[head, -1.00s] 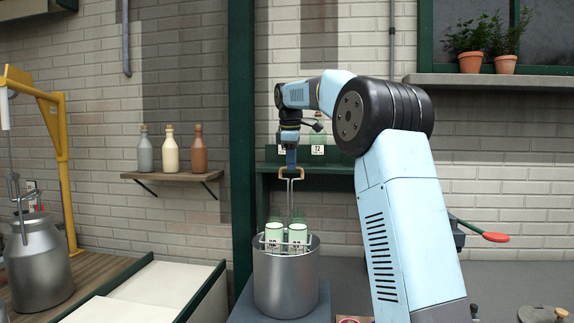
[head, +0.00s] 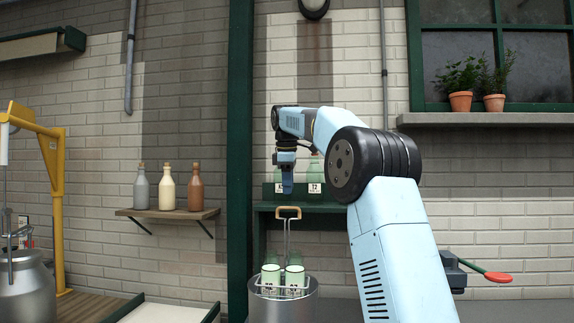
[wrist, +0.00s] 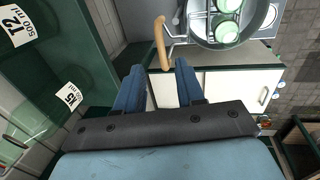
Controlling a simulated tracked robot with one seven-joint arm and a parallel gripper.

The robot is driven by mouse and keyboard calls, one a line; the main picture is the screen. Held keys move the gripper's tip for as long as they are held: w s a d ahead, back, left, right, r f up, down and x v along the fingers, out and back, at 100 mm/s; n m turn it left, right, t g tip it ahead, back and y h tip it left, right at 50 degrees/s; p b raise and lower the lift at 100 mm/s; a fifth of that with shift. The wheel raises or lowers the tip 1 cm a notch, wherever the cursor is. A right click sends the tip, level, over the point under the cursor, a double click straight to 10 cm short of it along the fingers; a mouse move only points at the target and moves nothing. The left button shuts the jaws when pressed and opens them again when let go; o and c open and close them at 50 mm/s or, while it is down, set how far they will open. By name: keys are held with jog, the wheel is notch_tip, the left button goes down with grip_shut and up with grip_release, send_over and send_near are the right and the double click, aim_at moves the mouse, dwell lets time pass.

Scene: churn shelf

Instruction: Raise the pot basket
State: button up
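The pot basket (head: 285,291) is a wire carrier with several pale green bottles, sitting in a steel pot (head: 305,310) with its bottle tops just above the rim. Its tall wire stem ends in a tan wooden handle (head: 288,212), which stands upright over the pot. In the wrist view the handle (wrist: 160,44) lies beyond my fingertips, with the basket (wrist: 208,27) and pot (wrist: 258,40) to its right. My gripper (wrist: 158,68) is open, with an empty gap between its two blue fingers. In the head view my gripper (head: 287,192) points down just above the handle, apart from it.
A green shelf (head: 335,208) with labelled bottles (head: 314,181) is close behind my gripper. A green post (head: 240,150) stands left of the pot. A wooden shelf (head: 165,214) holds three bottles. A yellow hoist (head: 58,190) stands far left; a red-handled lever (head: 497,277) is at right.

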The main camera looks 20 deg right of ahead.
notch_tip(320, 180, up, 8)
jog(key=s, duration=0.1)
jog(key=shift+s+a+f, duration=0.15)
jog(key=shift+a, duration=0.1)
dwell(0.5)
jog(key=s+a+f+m+t, duration=0.1)
jog(key=s+f+m, duration=0.2)
jog(key=s, duration=0.8)
jog(key=s+a+f+m+t, duration=0.1)
jog(key=s+f+m, duration=0.3)
jog(key=s, duration=0.6)
jog(key=s+d+f+m+t, duration=0.1)
jog(key=s+f+m, duration=0.5)
jog(key=s+f, duration=1.6)
jog(key=shift+s+d+f+m+t+y, duration=0.15)
jog(key=shift+d+f+m+t+y, duration=0.15)
jog(key=shift+f+y, duration=0.1)
